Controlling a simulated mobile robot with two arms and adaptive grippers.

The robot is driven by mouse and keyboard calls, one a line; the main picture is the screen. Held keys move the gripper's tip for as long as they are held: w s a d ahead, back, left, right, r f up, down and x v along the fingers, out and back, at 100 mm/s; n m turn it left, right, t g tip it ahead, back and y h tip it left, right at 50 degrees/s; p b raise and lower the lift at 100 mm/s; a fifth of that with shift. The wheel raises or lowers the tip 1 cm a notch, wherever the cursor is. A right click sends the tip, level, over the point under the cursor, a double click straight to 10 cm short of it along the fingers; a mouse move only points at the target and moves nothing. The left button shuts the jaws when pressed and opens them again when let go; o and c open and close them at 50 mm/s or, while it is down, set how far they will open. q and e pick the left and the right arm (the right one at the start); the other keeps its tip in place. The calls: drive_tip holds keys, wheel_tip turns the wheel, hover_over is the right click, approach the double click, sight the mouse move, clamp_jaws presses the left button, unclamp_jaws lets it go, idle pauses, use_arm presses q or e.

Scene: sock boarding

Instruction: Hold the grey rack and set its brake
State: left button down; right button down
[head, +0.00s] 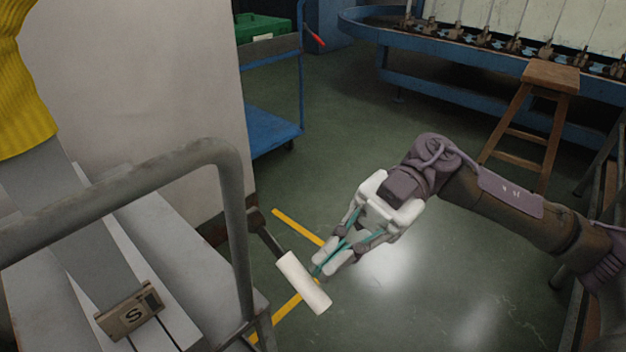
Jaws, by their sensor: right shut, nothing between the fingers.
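The grey rack (232,185) stands at the left, its tubular rail bending down at its right corner. A dark lever with a white cylindrical grip (303,283) sticks out from the rack's right side, tilted down to the right; it looks like the brake handle. My right gripper (319,272) is shut and empty, with its fingertips beside the upper right of the white grip. I cannot tell whether they touch it. My left gripper is not in view.
Yellow floor lines (297,227) run beside the rack. A blue cart (272,128) with a green crate (262,27) stands behind a pale wall panel. A wooden stool (551,77) stands at the upper right before a blue machine (452,75). The green floor between is clear.

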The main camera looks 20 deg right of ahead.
drive_tip(key=shift+w+f, duration=0.1)
drive_tip(key=shift+f, duration=0.55)
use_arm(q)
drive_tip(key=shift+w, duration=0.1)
use_arm(e)
drive_tip(key=shift+f, duration=0.2)
drive_tip(key=v, duration=1.2)
drive_tip(key=shift+r, duration=0.2)
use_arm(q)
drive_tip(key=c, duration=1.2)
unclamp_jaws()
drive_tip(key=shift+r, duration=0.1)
